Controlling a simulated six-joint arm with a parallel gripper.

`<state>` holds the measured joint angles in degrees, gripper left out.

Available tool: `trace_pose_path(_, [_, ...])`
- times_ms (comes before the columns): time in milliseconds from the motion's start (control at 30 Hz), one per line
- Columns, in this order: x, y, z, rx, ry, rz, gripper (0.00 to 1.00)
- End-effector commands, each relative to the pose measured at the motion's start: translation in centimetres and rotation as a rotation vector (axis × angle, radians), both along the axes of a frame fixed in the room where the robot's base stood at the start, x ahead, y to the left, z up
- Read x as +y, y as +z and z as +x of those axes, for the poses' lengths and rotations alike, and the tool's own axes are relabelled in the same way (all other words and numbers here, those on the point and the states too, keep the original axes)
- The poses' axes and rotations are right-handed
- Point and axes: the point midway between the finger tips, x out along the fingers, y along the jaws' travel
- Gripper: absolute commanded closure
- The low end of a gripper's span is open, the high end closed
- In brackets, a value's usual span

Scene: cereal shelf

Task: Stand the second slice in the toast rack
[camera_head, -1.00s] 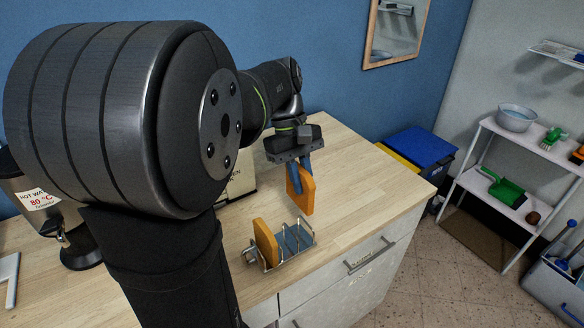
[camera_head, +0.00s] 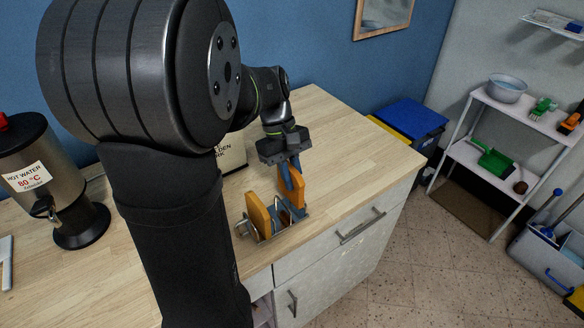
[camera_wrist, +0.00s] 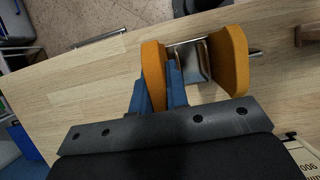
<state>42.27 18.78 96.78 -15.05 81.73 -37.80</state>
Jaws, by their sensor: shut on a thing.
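The toast rack (camera_head: 272,237), of silver wire, stands on the wooden counter, partly hidden by the bread. The first slice (camera_head: 257,214), orange-brown, stands upright at its left end; it shows at the right in the wrist view (camera_wrist: 230,60). My gripper (camera_head: 292,175), with blue fingers, is shut on the second slice (camera_head: 293,190), which hangs upright at the rack's right end. In the wrist view the second slice (camera_wrist: 152,68) is at the left end of the rack (camera_wrist: 190,56), with a gap between the slices. Whether its lower edge is between the wires is unclear.
A hot water urn (camera_head: 45,180) stands at the left of the counter. A box with lettering (camera_head: 232,155) stands behind the rack, partly hidden by my arm. The counter right of the rack (camera_head: 350,155) is clear; its front edge is close to the rack.

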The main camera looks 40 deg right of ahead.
Motion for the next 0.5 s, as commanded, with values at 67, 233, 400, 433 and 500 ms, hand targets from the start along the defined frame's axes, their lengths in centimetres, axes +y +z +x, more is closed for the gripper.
trace_pose_path(67, [0.0,-0.7,0.0,0.001,0.0,0.001,1.0])
trace_pose_path(233, [0.0,-2.1,0.0,0.001,0.001,0.001,1.0])
trace_pose_path(400, [0.0,-3.1,0.0,0.001,0.001,0.001,1.0])
trace_pose_path(433, [0.0,-3.3,0.0,0.001,0.001,0.0,1.0])
trace_pose_path(500, [0.0,-3.6,0.0,0.0,0.001,0.0,1.0])
